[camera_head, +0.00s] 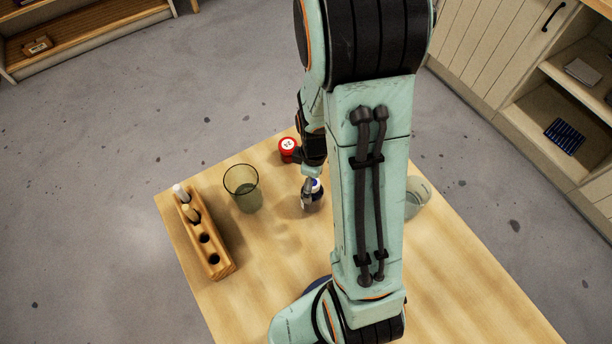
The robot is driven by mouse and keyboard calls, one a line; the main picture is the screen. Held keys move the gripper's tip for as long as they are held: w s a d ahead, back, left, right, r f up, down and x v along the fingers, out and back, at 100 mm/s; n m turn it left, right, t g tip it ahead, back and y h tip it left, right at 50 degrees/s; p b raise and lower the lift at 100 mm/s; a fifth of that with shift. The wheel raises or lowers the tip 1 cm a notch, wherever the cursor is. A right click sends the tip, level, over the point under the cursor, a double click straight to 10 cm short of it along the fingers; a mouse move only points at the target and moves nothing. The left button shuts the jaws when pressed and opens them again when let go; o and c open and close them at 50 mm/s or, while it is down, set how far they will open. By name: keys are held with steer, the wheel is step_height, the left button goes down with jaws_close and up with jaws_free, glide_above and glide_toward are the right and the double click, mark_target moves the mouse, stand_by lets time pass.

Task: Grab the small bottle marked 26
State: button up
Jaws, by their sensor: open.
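A small bottle (317,189) with a dark blue body and some white on it stands on the wooden table, left of my arm. No number can be read on it at this size, so I cannot tell whether it is marked 26. My gripper (308,190) is at this bottle, pointing down, with a finger in front of its left side. The gripper is open; I cannot tell whether the fingers touch the bottle. My arm hides part of the table to the right of it.
A red-capped container (288,149) stands just behind my gripper. A green glass (242,188) and a wooden rack (216,254) holding vials are to the left. A clear glass (417,194) is partly hidden right of my arm. The table's (270,285) front left is clear.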

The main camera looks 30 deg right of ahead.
steer(key=shift+f, duration=0.25)
jaws_close()
